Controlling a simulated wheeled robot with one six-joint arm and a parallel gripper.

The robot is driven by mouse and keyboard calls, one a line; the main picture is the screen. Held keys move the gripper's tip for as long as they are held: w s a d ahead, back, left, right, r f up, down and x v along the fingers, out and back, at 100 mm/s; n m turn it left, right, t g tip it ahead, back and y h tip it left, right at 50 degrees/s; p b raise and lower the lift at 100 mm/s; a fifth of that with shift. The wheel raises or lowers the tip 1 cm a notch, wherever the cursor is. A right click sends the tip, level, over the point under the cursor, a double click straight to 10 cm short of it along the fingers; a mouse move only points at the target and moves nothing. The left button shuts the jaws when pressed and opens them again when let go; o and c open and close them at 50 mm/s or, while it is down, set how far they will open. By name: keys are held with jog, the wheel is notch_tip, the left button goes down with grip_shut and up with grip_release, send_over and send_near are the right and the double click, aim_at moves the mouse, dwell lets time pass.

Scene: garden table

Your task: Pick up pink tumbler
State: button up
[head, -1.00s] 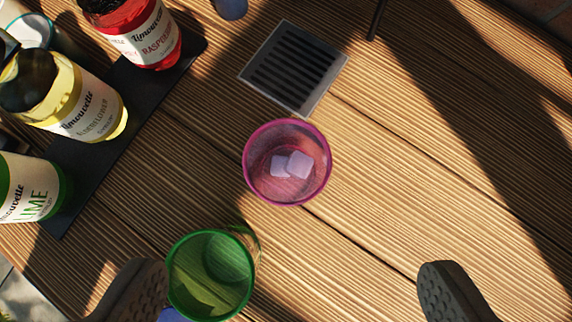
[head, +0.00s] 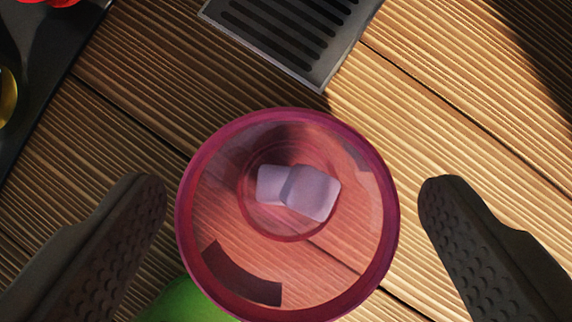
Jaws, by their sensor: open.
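The pink tumbler (head: 190,215) stands upright on the wooden table in the middle of the head view, seen from above. It is see-through, and two pale ice cubes (head: 300,190) lie at its bottom. My gripper (head: 292,195) is open, with one dark textured finger on each side of the tumbler. A gap shows between each finger and the tumbler's rim, with the left gap narrower. How far down the fingers reach beside it is hard to tell.
A green tumbler (head: 180,303) stands close by at the bottom edge, partly hidden by the pink one. A slatted drip tray (head: 325,78) lies beyond. A dark bottle tray (head: 50,75) is at the upper left. The table's right side is clear.

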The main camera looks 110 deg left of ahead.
aim_at(290, 142)
jog(key=x, duration=0.4)
jog(key=shift+s, duration=0.15)
jog(key=c, duration=1)
jog(key=shift+c, duration=0.2)
